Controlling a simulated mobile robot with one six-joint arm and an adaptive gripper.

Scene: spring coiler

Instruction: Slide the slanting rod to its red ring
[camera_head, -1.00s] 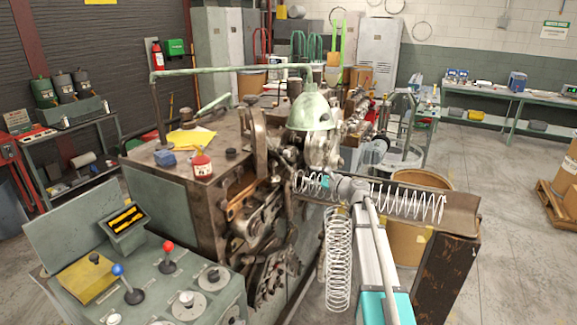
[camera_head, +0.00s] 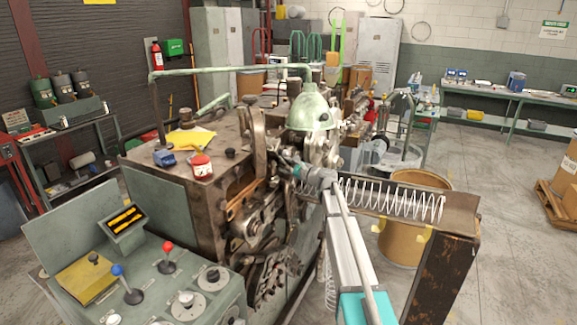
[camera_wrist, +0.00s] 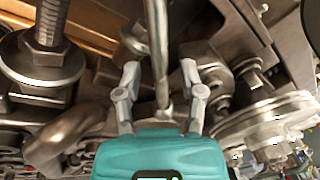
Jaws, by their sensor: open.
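In the wrist view a thin grey metal rod (camera_wrist: 159,45) runs down the middle of the picture, between the two fingers of my gripper (camera_wrist: 160,68). The fingers are apart, one on each side of the rod, with a visible gap to it. The rod's lower end meets a small metal piece just in front of my teal gripper body. In the head view my gripper (camera_head: 297,170) is in among the linkages at the front of the coiling machine (camera_head: 220,185), and the rod there is too small to make out. I cannot make out a red ring in either view.
In the wrist view a large bolt with washers (camera_wrist: 42,60) is at left and a round metal disc (camera_wrist: 265,120) at right. In the head view a tray with a long spring (camera_head: 400,200) lies right of my arm. A control panel (camera_head: 150,290) is at front left.

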